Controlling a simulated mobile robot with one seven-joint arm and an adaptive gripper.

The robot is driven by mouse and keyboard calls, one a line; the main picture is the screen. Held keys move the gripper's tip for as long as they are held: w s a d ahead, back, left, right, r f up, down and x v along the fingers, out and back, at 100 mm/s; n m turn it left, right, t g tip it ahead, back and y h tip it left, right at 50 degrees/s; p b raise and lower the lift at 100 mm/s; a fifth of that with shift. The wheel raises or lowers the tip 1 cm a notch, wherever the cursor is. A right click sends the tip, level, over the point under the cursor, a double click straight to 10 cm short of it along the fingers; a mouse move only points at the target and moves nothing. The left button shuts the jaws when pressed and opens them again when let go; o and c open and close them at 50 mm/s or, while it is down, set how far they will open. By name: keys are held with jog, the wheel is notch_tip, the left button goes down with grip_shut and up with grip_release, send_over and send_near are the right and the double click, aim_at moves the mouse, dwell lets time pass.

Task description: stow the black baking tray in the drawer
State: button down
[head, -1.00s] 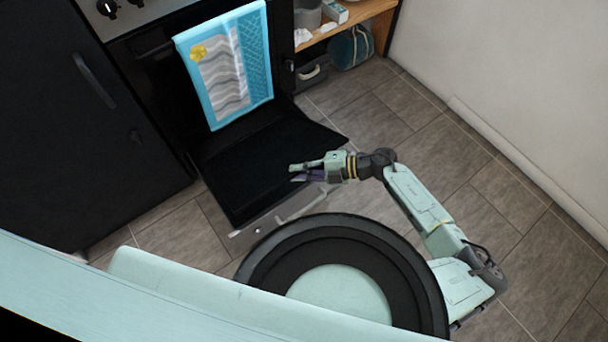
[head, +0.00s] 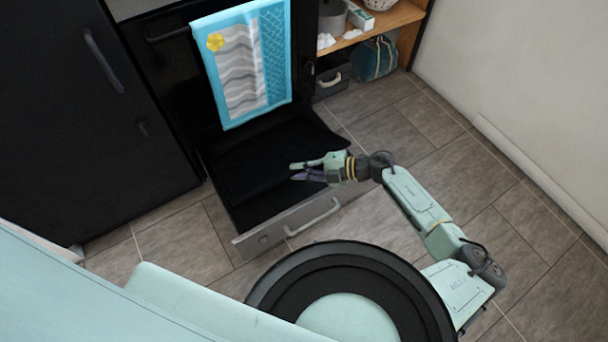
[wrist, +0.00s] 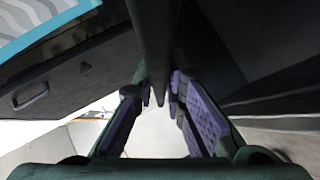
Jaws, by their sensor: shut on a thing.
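The black baking tray (head: 262,150) is a dark flat sheet over the open drawer below the oven. Black on black, its outline is hard to separate from the drawer's inside. The drawer (head: 275,230) is pulled out, its grey front and handle facing me. My gripper (head: 296,171) reaches in from the right above the drawer, shut on the tray's edge. In the wrist view the tray's dark edge (wrist: 153,40) runs between the finger pads of my gripper (wrist: 157,98). I cannot tell whether the tray touches the drawer floor.
A blue patterned towel (head: 245,65) hangs on the oven front just above the drawer. A tall black cabinet (head: 90,130) stands at left. A wooden shelf (head: 375,25) with a teal bag (head: 375,58) is at back right. The tiled floor at right is clear.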

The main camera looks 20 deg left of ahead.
aim_at(322, 154)
jog(key=shift+w+a+f+b, duration=0.65)
jog(key=shift+w+a+b, duration=0.15)
jog(key=shift+a+b, duration=0.3)
jog(key=shift+w+a+f+b, duration=0.75)
jog(key=shift+a+b, duration=0.15)
jog(key=shift+b, duration=0.35)
jog(key=shift+w+a+f+b, duration=0.6)
jog(key=shift+w+a+b, duration=0.2)
jog(key=shift+a+b, duration=0.3)
jog(key=shift+w+a+f+b, duration=0.1)
jog(key=shift+w+a+b, duration=0.35)
jog(key=shift+b, duration=0.1)
jog(key=c, duration=1.6)
grip_release()
jog(key=shift+o, duration=0.2)
jog(key=shift+f, duration=0.15)
jog(key=v, duration=1.2)
jog(key=shift+s, duration=0.15)
jog(key=s+d+r+p, duration=0.3)
jog(key=d+p, duration=0.2)
jog(key=shift+s+r, duration=0.35)
